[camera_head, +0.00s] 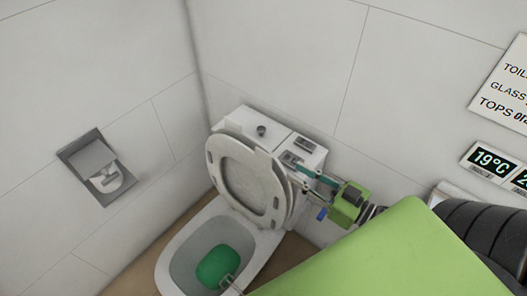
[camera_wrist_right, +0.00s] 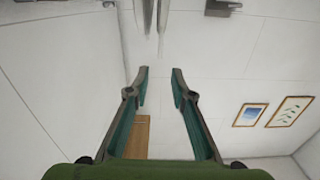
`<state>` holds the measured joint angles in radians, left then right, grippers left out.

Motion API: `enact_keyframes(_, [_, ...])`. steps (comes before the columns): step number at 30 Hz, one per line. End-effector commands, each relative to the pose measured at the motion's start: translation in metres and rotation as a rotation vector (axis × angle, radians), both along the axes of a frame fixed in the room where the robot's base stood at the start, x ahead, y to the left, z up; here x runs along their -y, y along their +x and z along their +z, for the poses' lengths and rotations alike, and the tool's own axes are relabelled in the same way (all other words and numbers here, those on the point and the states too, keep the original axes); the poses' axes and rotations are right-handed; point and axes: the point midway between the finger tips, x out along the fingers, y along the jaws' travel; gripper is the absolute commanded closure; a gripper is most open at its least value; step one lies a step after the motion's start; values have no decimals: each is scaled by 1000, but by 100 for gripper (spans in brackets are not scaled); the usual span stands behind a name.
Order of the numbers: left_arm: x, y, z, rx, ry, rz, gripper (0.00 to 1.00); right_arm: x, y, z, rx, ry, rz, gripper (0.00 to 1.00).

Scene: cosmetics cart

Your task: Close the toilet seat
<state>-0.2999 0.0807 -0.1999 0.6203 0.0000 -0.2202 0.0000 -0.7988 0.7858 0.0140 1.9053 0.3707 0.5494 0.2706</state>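The toilet seat (camera_head: 246,180) is raised, leaning back against the white tank (camera_head: 262,130) above the open bowl (camera_head: 175,262). My right gripper (camera_head: 292,163) reaches in from the right, its teal fingers by the seat's upper right edge, near the tank. I cannot tell whether they touch the seat. In the right wrist view, the fingers (camera_wrist_right: 160,72) stand apart with nothing between them. Pale edges (camera_wrist_right: 150,15) show ahead of the tips, too cropped to name surely. My left gripper is not clearly in view.
A green patch (camera_head: 214,266) shows in the bowl. A paper holder (camera_head: 97,165) is on the left wall. A sign (camera_head: 503,88) and temperature display (camera_head: 492,164) are on the right wall. The right wrist view shows two framed pictures (camera_wrist_right: 250,115) (camera_wrist_right: 290,111).

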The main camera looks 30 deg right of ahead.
Motion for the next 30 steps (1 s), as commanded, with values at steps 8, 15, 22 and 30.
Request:
enact_keyframes(8, [2,0,5,0,-2,1,60,-18,45,3,5,1,-1,78])
enact_keyframes(15, [2,0,9,0,-2,1,60,-33,82,2,3,0,-2,78])
enact_keyframes(22, [2,0,12,0,-2,1,60,-44,107,1,0,-1,-1,78])
enact_keyframes(30, [2,0,13,0,-2,1,60,-48,114,-1,-2,-1,-1,78])
